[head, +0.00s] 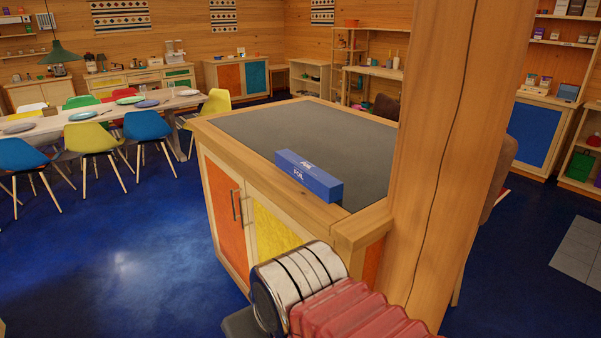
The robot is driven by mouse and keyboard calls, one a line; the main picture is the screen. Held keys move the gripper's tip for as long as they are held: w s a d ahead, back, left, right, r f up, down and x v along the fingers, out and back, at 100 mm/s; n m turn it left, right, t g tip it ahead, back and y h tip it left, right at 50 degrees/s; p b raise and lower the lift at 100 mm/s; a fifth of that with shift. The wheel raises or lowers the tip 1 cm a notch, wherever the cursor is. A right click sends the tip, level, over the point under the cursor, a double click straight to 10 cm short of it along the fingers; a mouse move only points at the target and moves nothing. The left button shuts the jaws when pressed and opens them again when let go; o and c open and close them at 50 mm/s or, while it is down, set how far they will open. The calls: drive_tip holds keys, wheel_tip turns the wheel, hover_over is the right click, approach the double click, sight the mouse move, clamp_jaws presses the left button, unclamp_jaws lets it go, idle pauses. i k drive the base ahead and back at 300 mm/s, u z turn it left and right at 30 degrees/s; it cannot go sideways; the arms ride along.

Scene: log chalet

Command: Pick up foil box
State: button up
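The foil box (309,176) is a long blue box with white lettering. It lies on the near edge of a wooden cabinet (225,139) with a dark grey top, close to the cabinet's front right corner. Part of my arm shows at the bottom of the head view, below and in front of the box. My gripper is not visible, so its fingers and anything in them cannot be seen.
A thick wooden post (446,150) stands against the cabinet's right side. A dining table (100,113) with several coloured chairs is at the left. The blue floor (130,260) left of the cabinet is clear. Shelves line the back.

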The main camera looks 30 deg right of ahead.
sight(327, 187)
drive_tip(key=i, duration=0.95)
drive_tip(key=z, duration=0.05)
